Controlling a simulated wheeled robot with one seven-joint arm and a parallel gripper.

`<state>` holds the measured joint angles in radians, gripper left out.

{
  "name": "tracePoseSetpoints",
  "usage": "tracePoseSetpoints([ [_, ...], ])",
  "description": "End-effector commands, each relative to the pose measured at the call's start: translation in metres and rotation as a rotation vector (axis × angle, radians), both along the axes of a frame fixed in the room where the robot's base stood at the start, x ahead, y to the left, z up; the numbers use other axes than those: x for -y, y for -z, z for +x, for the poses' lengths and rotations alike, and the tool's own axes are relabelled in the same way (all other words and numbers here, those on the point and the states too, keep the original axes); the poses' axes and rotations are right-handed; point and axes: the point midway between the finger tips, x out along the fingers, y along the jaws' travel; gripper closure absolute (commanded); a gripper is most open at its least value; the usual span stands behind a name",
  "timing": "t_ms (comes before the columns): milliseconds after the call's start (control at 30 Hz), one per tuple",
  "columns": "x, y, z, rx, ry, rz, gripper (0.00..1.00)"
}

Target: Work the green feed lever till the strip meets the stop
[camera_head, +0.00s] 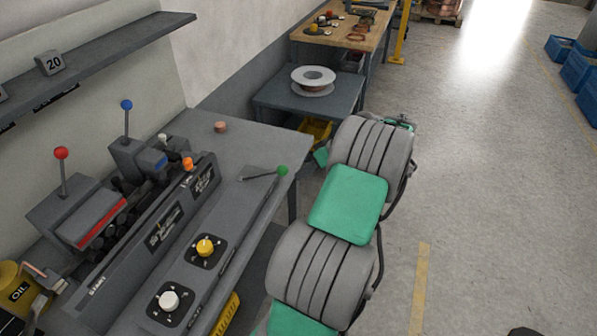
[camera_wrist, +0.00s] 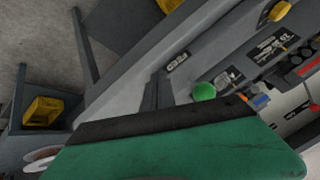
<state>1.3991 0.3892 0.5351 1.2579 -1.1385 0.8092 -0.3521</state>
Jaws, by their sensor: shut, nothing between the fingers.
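The green feed lever is a thin dark rod with a round green knob (camera_head: 283,171). It lies low across the right end of the grey bench machine (camera_head: 150,235), knob toward the bench edge. In the wrist view the green knob (camera_wrist: 204,92) shows just beyond the dark edge of my gripper (camera_wrist: 165,125). My gripper is shut and empty; I cannot tell whether it touches the knob. In the head view my arm hides most of the gripper; only a green corner shows left of the arm. I cannot make out the strip's end or the stop.
A red-knobbed lever (camera_head: 61,154), a blue-knobbed lever (camera_head: 127,105) and an orange knob (camera_head: 187,163) stand on the machine. Yellow (camera_head: 205,247) and white (camera_head: 169,299) dials face the front. A side table (camera_head: 330,112) carries a coil.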

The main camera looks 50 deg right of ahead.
Motion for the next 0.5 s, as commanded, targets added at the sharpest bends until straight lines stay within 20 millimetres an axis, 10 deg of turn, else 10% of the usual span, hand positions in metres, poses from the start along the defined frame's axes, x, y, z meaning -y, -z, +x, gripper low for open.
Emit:
tracePoseSetpoints([
  [500,0.034,-0.033,-0.074,0.003,0.003,-0.005,1.0],
])
